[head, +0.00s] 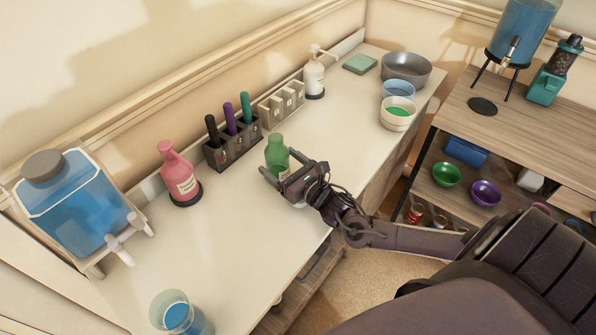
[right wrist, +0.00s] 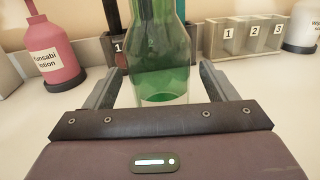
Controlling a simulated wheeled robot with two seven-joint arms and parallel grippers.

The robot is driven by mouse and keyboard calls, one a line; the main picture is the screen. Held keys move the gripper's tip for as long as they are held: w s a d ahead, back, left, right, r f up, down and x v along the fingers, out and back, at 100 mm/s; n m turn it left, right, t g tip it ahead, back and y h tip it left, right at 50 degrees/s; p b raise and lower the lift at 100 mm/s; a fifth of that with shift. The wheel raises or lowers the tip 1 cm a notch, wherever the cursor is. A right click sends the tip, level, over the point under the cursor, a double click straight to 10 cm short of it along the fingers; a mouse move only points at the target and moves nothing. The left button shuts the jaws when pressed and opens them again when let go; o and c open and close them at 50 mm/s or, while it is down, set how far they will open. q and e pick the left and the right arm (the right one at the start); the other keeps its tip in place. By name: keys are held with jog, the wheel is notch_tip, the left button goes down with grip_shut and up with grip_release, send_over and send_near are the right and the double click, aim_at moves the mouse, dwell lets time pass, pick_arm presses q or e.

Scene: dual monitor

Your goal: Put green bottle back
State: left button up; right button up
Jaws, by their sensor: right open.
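The green bottle (head: 276,148) stands upright on the white counter, near the middle of the head view. My right gripper (head: 281,169) reaches it from the right and is open, with a finger on each side of the bottle. In the right wrist view the green bottle (right wrist: 160,50) stands between the spread fingers, with a gap on either side. Its top is cut off there. Behind it are a dark holder (head: 236,150) with black, purple and teal bottles, and a beige holder (head: 283,108) with slots numbered 1, 2, 3. My left gripper is not in view.
A pink lotion bottle (head: 178,175) and a blue dispenser (head: 75,205) stand to the left. A clear cup (head: 180,312) is at the front. A white pump bottle (head: 314,76) and bowls (head: 397,112) stand farther back. A wooden shelf (head: 470,105) stands at right. The counter's front middle is clear.

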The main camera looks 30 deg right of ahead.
jog(key=s, duration=0.2)
jog(key=s+d, duration=0.1)
jog(key=s, duration=0.5)
jog(key=shift+s+d, duration=0.1)
jog(key=shift+d, duration=0.2)
